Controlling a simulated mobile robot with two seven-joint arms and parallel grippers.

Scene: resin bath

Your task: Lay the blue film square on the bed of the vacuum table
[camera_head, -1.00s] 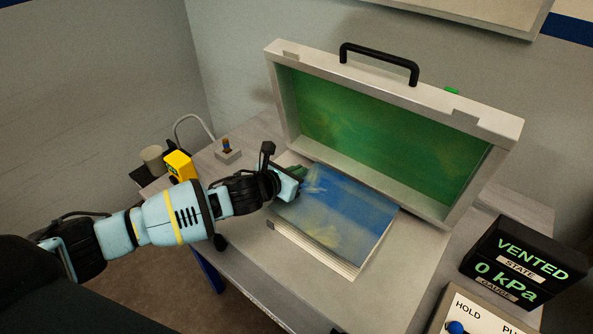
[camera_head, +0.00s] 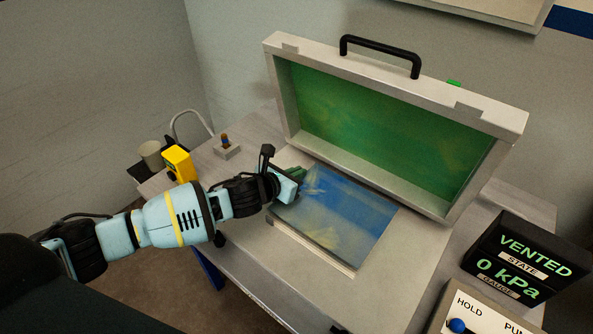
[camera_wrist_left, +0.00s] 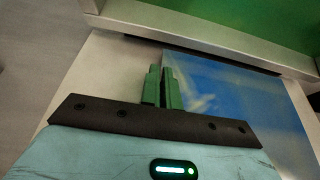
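The blue film square (camera_head: 348,205) lies flat, face up, over the pale bed of the vacuum table (camera_head: 312,249) in front of the raised lid. Pale streaks, like glare or slight creasing, show near its left corner. My left gripper (camera_head: 299,183) is at that corner. In the left wrist view its two green fingers (camera_wrist_left: 162,88) are almost together, with the edge of the film (camera_wrist_left: 225,95) at them; they appear shut on it. The exact pinch is hidden. Whether the film touches the bed everywhere cannot be told. My right gripper is not in view.
The open lid (camera_head: 390,135) with a green inner face and black handle stands behind the bed. A gauge display (camera_head: 525,258) reads VENTED, 0 kPa, above a control box (camera_head: 480,315) with a blue knob. A yellow device (camera_head: 179,163) and small switch (camera_head: 227,149) stand at left.

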